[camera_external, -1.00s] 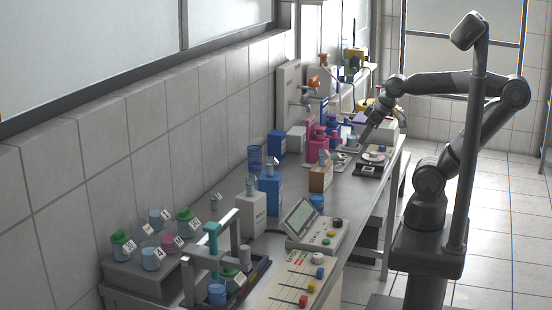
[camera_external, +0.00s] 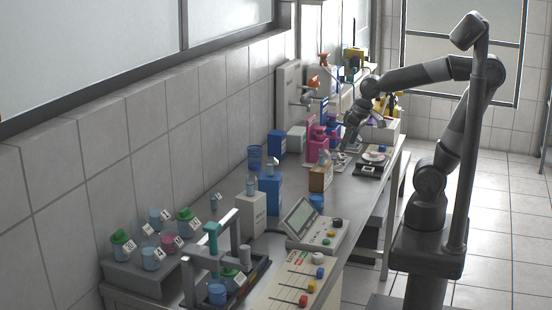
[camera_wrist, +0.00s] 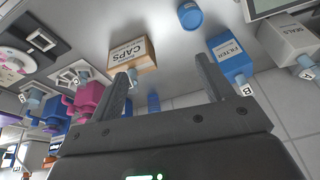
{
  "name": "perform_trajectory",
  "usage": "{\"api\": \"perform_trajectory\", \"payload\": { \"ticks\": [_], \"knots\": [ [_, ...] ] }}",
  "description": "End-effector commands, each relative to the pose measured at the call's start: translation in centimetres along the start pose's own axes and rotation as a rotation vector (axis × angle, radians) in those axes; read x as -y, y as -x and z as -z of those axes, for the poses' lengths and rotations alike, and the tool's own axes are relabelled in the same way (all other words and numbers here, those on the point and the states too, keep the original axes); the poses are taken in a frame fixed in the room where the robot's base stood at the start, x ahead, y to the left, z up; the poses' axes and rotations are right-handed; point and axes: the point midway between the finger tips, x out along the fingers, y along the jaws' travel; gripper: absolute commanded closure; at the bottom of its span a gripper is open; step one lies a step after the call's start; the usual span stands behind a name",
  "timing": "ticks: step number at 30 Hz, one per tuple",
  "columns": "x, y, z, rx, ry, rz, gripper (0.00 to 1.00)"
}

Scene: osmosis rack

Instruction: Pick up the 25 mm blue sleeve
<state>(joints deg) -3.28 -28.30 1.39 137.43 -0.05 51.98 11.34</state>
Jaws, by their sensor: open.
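My gripper (camera_external: 350,145) is over the far part of the bench, near the pink fixtures. In the wrist view its two fingers (camera_wrist: 163,72) are apart with nothing held between them. A short blue cylinder (camera_wrist: 190,16) stands on the bench beyond the fingertips; it also shows in the external view (camera_external: 317,203), in front of the brown box. Its size cannot be read, so I cannot tell whether it is the 25 mm sleeve. A blue see-through cup (camera_external: 255,157) stands by the wall. Light blue pieces (camera_wrist: 33,99) sit near lettered tags.
The brown CAPS box (camera_wrist: 132,54), blue FILTER box (camera_wrist: 230,60) and pale SEALS box (camera_wrist: 288,40) stand near the fingers. Pink fixtures (camera_wrist: 90,98) are at the left of the wrist view. A console (camera_external: 318,228) sits nearer the camera. Bare bench lies between the boxes.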

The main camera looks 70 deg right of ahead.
Motion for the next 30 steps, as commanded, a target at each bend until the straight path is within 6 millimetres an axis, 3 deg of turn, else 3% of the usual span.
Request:
{"api": "perform_trajectory", "payload": {
  "ticks": [9, 16, 23, 30],
  "knots": [
    [4.1, -6.3, 3.3, 0.188, -0.129, -0.036, 0.26],
    [6.7, -10.6, 4.3, 0.286, -0.206, -0.074, 0.26],
    [7.6, -12.6, 4.3, 0.32, -0.236, -0.092, 0.26],
    [7.4, -16.1, 3.1, 0.322, -0.237, -0.093, 0.26]
  ]
}}
